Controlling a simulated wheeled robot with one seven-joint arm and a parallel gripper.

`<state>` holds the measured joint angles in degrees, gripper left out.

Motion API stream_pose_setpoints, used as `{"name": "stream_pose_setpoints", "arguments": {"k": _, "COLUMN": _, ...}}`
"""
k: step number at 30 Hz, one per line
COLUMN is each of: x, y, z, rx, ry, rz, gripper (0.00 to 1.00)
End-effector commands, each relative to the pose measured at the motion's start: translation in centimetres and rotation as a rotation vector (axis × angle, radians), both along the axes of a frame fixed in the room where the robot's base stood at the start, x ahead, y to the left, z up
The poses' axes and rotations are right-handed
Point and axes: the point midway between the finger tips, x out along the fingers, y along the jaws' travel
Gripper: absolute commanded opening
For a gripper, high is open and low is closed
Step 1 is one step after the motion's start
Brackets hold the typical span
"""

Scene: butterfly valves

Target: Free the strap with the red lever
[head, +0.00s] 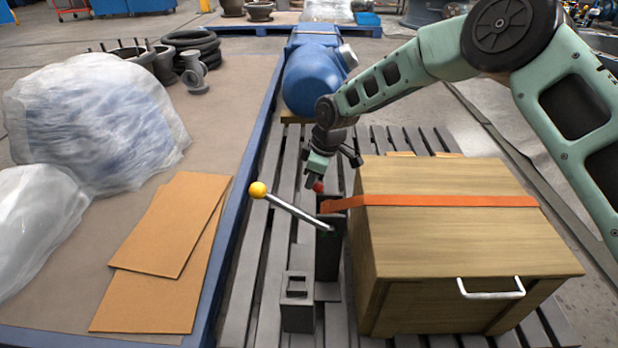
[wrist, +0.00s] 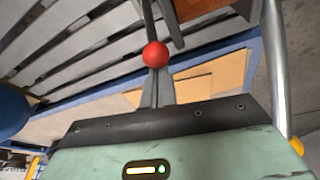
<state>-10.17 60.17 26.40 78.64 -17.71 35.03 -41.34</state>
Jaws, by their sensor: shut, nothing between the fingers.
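The orange strap (head: 440,200) lies across the top of the wooden crate (head: 470,245), its left end at a dark grey post (head: 328,255). The red knob (head: 319,187) of one lever is near the post's top; in the wrist view the red knob (wrist: 155,54) sits on a thin dark rod. A second lever (head: 295,212) has a yellow knob (head: 258,190) and a silver rod leaning up to the left. My gripper (head: 318,178) is shut and empty, its tips right at the red knob. In the wrist view my fingers (wrist: 156,80) appear just below the knob; contact cannot be told.
A grey block with a square opening (head: 297,300) stands in front of the post. A blue motor (head: 312,75) stands behind. Cardboard sheets (head: 170,225) and plastic-wrapped bundles (head: 95,120) lie left, past a blue edge (head: 240,190). Slats (head: 265,250) left of the post are clear.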

Motion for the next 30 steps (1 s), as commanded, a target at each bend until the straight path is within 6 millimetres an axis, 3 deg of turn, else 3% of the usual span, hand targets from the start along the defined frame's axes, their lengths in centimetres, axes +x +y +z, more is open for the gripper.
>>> {"name": "stream_pose_setpoints", "arguments": {"k": 8, "x": -0.1, "y": -1.9, "z": 0.6, "rx": 0.114, "ry": 0.003, "rz": -0.007, "gripper": 0.00}}
{"name": "stream_pose_setpoints", "arguments": {"k": 19, "x": -0.2, "y": -5.5, "z": 0.8, "rx": 0.409, "ry": -0.008, "rz": -0.010, "gripper": 0.00}}
{"name": "stream_pose_setpoints", "arguments": {"k": 30, "x": -0.3, "y": -7.8, "z": 0.6, "rx": 0.406, "ry": -0.013, "rz": -0.001, "gripper": 0.00}}
